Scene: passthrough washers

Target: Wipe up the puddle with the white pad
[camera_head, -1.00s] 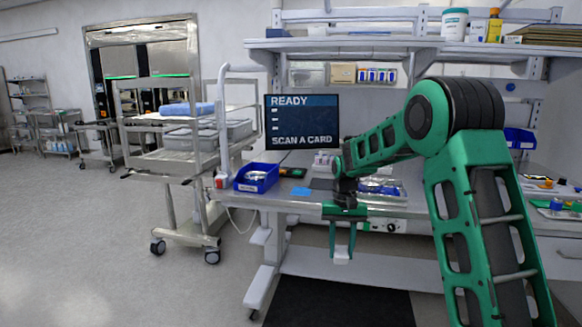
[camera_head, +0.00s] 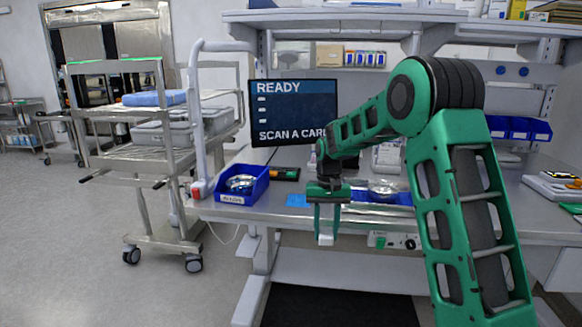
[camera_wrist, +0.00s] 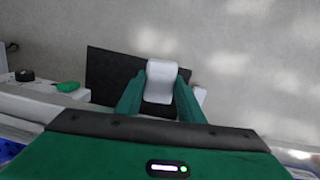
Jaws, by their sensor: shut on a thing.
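My gripper (camera_head: 327,232) is shut on the white pad (camera_head: 326,240) and holds it between its two green fingers, pointing down. In the head view the gripper hangs at the front edge of the bench (camera_head: 460,217). The pad also shows in the wrist view (camera_wrist: 161,79) between the fingertips, with the floor and a dark mat beneath. A flat light-blue patch (camera_head: 298,201) lies on the bench top just left of the gripper. I cannot tell whether it is the puddle, and no other puddle is clear.
A blue bin (camera_head: 243,187) stands at the bench's left end, near a screen (camera_head: 293,112). A metal bowl (camera_head: 383,187) and blue tray lie behind the gripper. A steel cart (camera_head: 150,152) stands left. A dark mat (camera_head: 310,308) lies beneath the bench.

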